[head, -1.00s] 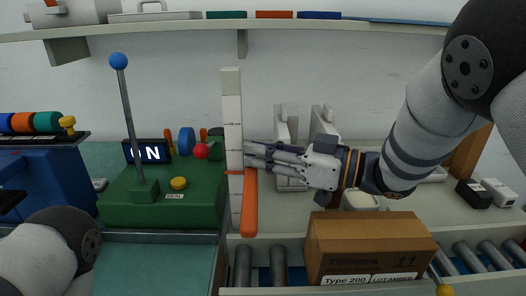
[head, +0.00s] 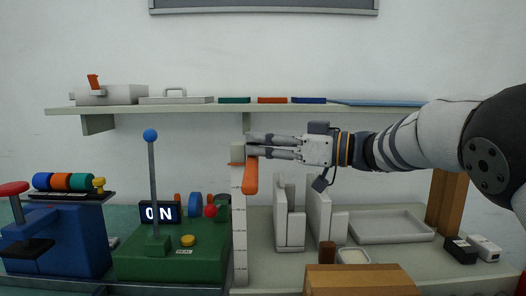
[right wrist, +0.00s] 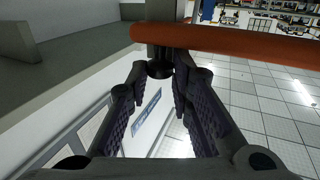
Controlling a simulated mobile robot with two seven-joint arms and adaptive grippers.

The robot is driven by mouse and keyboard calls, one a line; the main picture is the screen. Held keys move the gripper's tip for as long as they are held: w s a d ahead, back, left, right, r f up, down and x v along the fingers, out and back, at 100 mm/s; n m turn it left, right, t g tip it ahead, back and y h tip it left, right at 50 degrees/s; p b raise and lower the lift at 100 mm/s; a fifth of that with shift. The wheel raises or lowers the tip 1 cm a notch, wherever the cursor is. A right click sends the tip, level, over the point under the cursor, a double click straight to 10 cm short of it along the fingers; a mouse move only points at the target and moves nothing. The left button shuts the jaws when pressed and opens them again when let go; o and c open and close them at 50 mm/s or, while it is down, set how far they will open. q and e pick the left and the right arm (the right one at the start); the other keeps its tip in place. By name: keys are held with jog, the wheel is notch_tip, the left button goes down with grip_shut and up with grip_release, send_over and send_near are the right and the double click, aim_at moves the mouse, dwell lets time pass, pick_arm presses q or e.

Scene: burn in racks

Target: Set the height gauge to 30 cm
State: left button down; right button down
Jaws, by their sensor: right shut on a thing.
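The height gauge is a white upright scale (head: 240,225) with dark tick marks, too small to read. Its orange slider arm (head: 250,178) sits near the top of the scale, with a thin red pointer line across the face. My right gripper (head: 252,146) reaches in from the right at the top of the gauge. In the right wrist view the fingers (right wrist: 160,78) close around a small dark knob (right wrist: 159,69) just below the orange arm (right wrist: 235,43). The fingers partly hide the slider's mount. My left gripper is out of view.
A green box (head: 170,258) with a blue-knobbed lever and an ON display stands left of the gauge. A shelf (head: 190,107) runs behind, close to my right gripper. Light grey holders (head: 290,225) stand right of the gauge, and a cardboard box (head: 360,281) is in front.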

jog(key=c, duration=1.4)
grip_release()
jog(key=shift+f, duration=0.1)
jog(key=shift+c, duration=0.2)
jog(key=shift+d, duration=0.15)
jog(key=v, duration=1.1)
jog(key=shift+s+d, duration=0.2)
jog(key=shift+d, duration=0.15)
